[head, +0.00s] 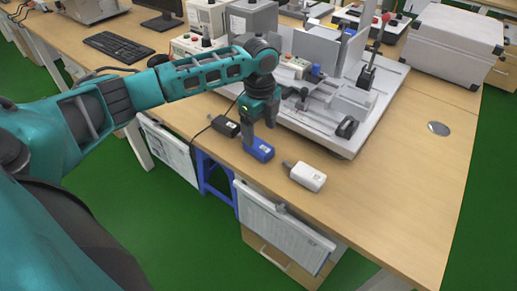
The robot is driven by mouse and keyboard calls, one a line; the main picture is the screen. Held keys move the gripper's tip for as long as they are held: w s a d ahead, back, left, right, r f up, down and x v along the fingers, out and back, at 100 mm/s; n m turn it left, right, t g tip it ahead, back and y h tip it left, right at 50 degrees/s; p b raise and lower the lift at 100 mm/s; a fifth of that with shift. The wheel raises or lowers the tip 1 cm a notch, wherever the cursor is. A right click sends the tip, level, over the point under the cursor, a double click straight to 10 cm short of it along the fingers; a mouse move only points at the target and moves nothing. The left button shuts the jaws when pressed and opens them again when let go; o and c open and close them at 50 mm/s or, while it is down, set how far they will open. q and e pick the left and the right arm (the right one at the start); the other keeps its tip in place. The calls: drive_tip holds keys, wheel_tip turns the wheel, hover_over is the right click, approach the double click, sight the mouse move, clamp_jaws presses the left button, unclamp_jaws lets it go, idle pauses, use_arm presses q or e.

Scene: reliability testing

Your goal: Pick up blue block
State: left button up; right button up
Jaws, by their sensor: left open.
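The blue block (260,150) lies near the front edge of the wooden desk, between a black block and a white block. My left gripper (259,121) points down just above and behind it. One finger shows at the block's left end and the other is on the right, so the gripper is open. I cannot tell whether the fingers touch the block. My right gripper is not in view.
A black block (225,126) with a cable lies close on the left. A white block (307,176) lies on the right. A grey test fixture (336,139) stands just behind. The right part of the desk (410,190) is clear.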

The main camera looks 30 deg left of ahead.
sight(258, 145)
use_arm(q)
drive_tip(key=f, duration=0.3)
drive_tip(key=f+b, duration=0.1)
drive_tip(key=f, duration=0.1)
drive_tip(key=shift+s+f, duration=0.2)
drive_tip(key=shift+s, duration=0.15)
drive_tip(key=c, duration=1.2)
